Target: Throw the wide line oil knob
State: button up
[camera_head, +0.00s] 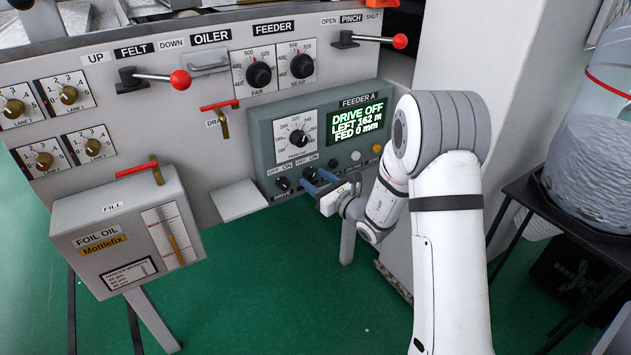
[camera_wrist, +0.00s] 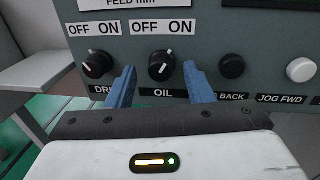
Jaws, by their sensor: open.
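The black OIL knob (camera_wrist: 162,66) sits on the grey Feeder A panel (camera_wrist: 215,30), under OFF and ON labels. My gripper (camera_wrist: 159,70) is open, with one blue finger on each side of the knob. I cannot tell whether the fingers touch it. In the head view my gripper (camera_head: 319,184) is at the panel's lower edge, and its fingers partly cover the knob area. The DRIVE knob (camera_wrist: 96,64) is just left of the left finger, its mark leaning toward OFF.
A dark button (camera_wrist: 232,66) and a white jog button (camera_wrist: 301,70) are to the right. The green display (camera_head: 357,120) reads DRIVE OFF, LEFT 162 m, FED 0 mm. A pale shelf (camera_head: 239,200) juts out at left. The foil oil box (camera_head: 125,235) stands further left.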

jog(key=shift+c, duration=0.2)
jog(key=c, duration=0.9)
jog(key=shift+s+a, duration=0.1)
jog(key=shift+a, duration=0.2)
jog(key=shift+c, duration=0.2)
jog(key=shift+d, duration=0.15)
jog(key=shift+f+n+b, duration=0.15)
jog(key=shift+n+b, duration=0.35)
jog(key=shift+b, duration=0.05)
jog(key=n+b, duration=0.4)
jog(key=b, duration=0.1)
jog(key=n+h+b, duration=0.1)
jog(key=n+b, duration=0.2)
jog(key=b, duration=0.1)
jog(key=shift+f+n+g+b, duration=0.1)
jog(key=shift+n+g+b, duration=0.2)
jog(key=shift+n+b, duration=0.1)
jog(key=shift+r+n+h+b, duration=0.2)
jog(key=shift+n+h+b, duration=0.1)
jog(key=shift+n+b, duration=0.75)
jog(key=shift+n, duration=0.25)
